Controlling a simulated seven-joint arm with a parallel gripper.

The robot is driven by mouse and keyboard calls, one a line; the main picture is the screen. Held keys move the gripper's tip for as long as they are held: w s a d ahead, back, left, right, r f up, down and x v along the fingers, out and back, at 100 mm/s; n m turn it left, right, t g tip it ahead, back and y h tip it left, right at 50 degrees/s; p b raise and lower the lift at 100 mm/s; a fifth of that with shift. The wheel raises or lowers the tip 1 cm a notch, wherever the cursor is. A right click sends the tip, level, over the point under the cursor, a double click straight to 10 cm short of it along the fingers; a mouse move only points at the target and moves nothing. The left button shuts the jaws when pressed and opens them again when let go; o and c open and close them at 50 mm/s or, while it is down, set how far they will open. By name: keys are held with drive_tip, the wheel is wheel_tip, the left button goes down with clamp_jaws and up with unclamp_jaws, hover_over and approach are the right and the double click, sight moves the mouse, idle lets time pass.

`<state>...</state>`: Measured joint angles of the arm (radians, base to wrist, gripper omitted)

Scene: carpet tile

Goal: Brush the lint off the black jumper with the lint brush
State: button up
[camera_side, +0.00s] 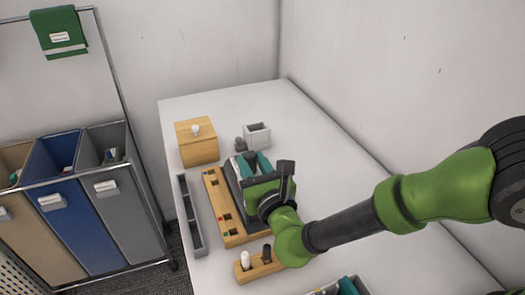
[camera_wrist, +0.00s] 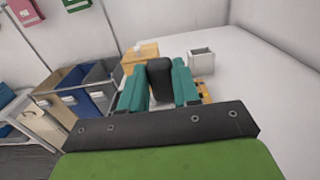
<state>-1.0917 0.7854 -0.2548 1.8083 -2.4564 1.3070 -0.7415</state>
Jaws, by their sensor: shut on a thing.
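My gripper (camera_side: 254,164) is low over the middle of the white table, its teal fingers pointing toward the back. In the wrist view, the fingers of my gripper (camera_wrist: 160,78) stand on both sides of a dark, rounded block (camera_wrist: 160,70) and are shut on it. I cannot tell for sure that this block is the lint brush; its lower part is hidden. A dark grey, flat-sided thing (camera_side: 231,183) shows just left of my gripper in the side view, mostly covered by it. I cannot make out a black jumper or lint in either view.
A wooden strip with slots (camera_side: 214,190) and a long grey tray (camera_side: 190,215) lie left of my gripper. A knobbed wooden box (camera_side: 197,148) and white pot (camera_side: 257,136) stand behind. A wooden peg holder (camera_side: 246,275) is in front. The table's right side is clear.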

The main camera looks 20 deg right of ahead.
drive_tip(key=shift+w, duration=4.35)
drive_tip(key=shift+s, duration=4.95)
wheel_tip(320, 180, up, 8)
